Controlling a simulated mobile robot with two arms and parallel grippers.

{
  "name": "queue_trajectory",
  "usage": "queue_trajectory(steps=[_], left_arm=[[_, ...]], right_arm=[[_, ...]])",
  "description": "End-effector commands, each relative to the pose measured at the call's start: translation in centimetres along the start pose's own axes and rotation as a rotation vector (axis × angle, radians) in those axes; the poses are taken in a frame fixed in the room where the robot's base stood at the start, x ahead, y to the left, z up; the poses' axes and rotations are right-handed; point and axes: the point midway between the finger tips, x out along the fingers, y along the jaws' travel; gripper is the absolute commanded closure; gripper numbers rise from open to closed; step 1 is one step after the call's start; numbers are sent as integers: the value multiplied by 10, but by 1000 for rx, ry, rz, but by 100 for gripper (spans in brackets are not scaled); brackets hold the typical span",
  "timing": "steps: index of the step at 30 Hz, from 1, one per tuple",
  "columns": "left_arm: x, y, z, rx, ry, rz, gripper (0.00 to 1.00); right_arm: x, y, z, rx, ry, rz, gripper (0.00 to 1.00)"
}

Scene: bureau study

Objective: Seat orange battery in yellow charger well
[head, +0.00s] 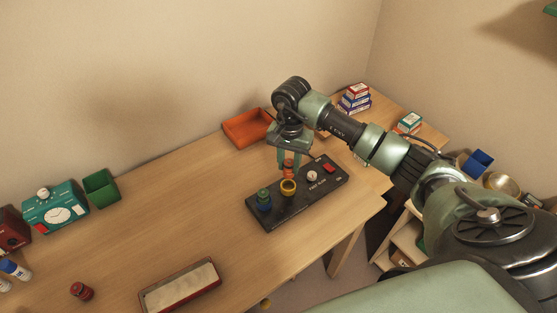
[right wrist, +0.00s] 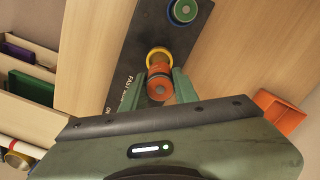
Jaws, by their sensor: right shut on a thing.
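The black charger (head: 295,208) lies on the desk. Its yellow well (head: 288,187) is near the middle and also shows in the right wrist view (right wrist: 157,52). My right gripper (head: 288,167) is shut on the orange battery (head: 288,170), just behind the yellow well in the head view. In the right wrist view the orange battery (right wrist: 158,84) sits between the fingers and overlaps the well's near rim. Its lower end is partly hidden, and I cannot tell whether it touches the charger. A green battery (head: 263,194) stands in the blue well (head: 265,207). My left gripper is out of view.
A white knob (head: 311,175) and red switch (head: 329,167) are on the charger. An orange tray (head: 246,128) stands behind it. A dark red cylinder (head: 82,291) and a red-rimmed tray (head: 180,289) are at the front.

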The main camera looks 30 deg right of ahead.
Motion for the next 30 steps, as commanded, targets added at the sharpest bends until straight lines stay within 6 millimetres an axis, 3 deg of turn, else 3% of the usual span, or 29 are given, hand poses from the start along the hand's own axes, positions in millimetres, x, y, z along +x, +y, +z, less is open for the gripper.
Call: queue_trajectory(steps=[8, 19, 30], left_arm=[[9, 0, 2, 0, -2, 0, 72], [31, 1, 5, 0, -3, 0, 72], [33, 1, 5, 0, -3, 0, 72]], right_arm=[[16, 1, -1, 7, 1, -1, 100], [53, 0, 0, 5, 0, -2, 100], [58, 0, -1, 5, 1, -2, 100]])
